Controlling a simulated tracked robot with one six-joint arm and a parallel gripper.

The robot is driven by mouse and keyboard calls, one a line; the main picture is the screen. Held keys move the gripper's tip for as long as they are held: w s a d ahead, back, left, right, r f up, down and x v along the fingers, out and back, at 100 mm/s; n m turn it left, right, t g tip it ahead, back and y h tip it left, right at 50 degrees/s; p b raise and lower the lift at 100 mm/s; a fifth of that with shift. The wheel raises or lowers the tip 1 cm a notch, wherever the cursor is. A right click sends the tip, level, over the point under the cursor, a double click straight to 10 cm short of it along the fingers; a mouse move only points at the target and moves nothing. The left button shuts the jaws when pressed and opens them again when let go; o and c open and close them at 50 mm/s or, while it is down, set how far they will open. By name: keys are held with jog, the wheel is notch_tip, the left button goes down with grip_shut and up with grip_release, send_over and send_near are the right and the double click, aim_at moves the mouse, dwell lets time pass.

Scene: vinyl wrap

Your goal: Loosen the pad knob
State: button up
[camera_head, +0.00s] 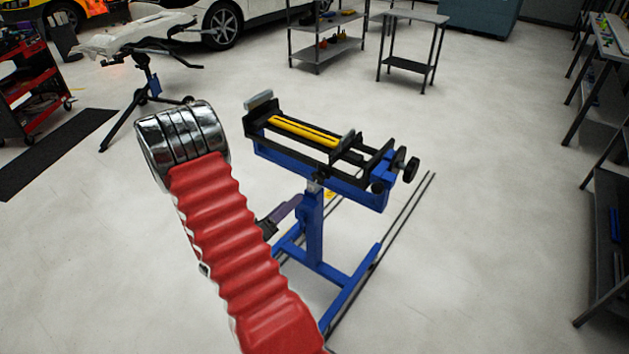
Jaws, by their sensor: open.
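A blue stand (314,228) carries a black clamp-like fixture with a yellow-striped bed (304,131) and grey upright pads (258,100). I cannot tell which is the pad knob. My arm, with a red ribbed sleeve and chrome rings, rises at left of the stand.
Thin dark rails lie on the floor right of the stand base. A red tool cart (32,90) and a tripod stand (150,80) are at left. Floor right of the fixture is clear up to shelving (610,250).

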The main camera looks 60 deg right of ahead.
aim_at(317, 178)
jog(key=m, duration=0.9)
jog(key=shift+m, duration=0.4)
jog(key=d, duration=0.4)
jog(key=s+d, duration=0.1)
jog(key=d, duration=0.4)
jog(key=s+d, duration=0.1)
jog(key=d, duration=0.3)
jog(key=shift+s+d, duration=0.1)
jog(key=shift+d, duration=0.25)
jog(key=c, duration=1)
